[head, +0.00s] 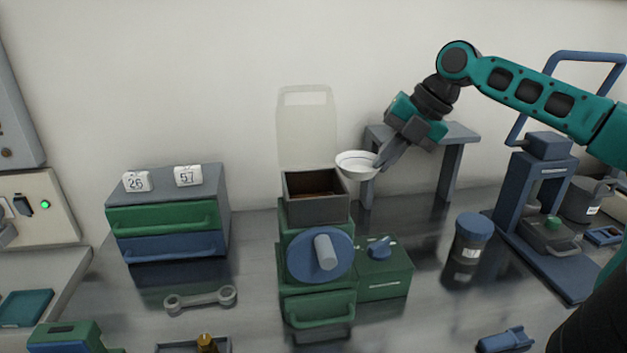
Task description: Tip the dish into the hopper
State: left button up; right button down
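A white shallow dish (357,165) is held at its right rim by my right gripper (383,160). It is up in the air, close to upright, just right of the hopper and near the height of its rim. The hopper (318,208) is a grey open box on top of a green machine. Brown material shows inside it. Its pale translucent lid (305,125) stands raised at the back. The dish's contents cannot be made out. My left gripper is not in view.
The green machine has a blue wheel (313,256) and a drawer (319,307). A grey stand (450,140) is behind the dish. A blue-lidded jar (470,243) and a blue press (540,190) stand right; a drawer unit (167,215) and a wrench (200,299) are left.

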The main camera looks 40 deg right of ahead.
jog(key=shift+r+p, duration=0.6)
jog(key=shift+r, duration=1.6)
